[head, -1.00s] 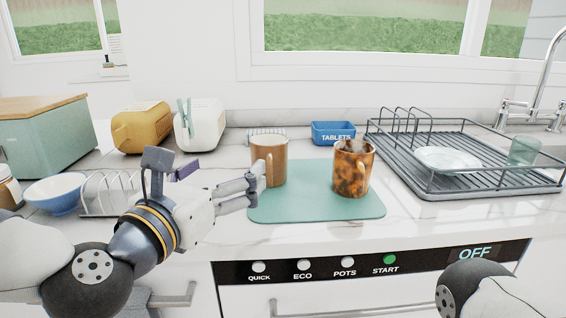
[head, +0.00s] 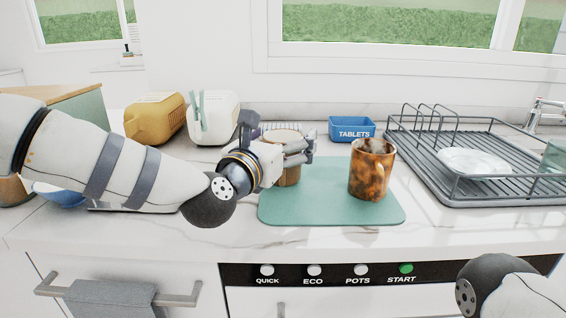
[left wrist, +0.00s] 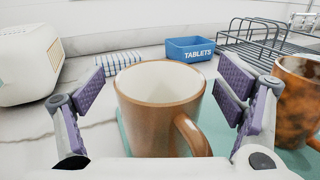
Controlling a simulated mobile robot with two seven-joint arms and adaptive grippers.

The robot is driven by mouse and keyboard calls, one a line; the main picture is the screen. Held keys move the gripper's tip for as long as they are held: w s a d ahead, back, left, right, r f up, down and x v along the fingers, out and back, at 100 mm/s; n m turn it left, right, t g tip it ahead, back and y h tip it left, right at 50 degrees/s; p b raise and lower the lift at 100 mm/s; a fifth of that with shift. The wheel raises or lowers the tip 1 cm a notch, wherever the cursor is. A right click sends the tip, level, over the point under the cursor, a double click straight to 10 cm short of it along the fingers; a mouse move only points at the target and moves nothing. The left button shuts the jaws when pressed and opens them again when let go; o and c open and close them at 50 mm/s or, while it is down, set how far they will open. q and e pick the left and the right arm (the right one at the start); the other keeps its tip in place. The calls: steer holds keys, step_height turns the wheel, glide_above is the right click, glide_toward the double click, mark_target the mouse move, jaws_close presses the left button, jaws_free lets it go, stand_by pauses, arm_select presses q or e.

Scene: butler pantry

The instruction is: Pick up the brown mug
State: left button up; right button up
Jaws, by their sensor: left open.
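The plain brown mug (head: 288,176) with a pale inside stands upright on the left part of the green mat (head: 325,212). In the head view my left gripper (head: 302,150) partly hides it. In the left wrist view the brown mug (left wrist: 160,118) stands between the two open fingers with their purple pads, its handle toward the camera's lower right. Gaps show between pads and mug. A mottled brown and orange mug (head: 371,172) stands on the mat to the right, outside the right finger. My right gripper is not in view.
A blue TABLETS box (head: 352,129) and a grey dish rack (head: 470,165) stand behind and to the right. A white appliance (head: 212,117) and a yellow one (head: 154,118) stand at the back left. The mat's front part is clear.

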arm_select(q)
steer(key=c, duration=2)
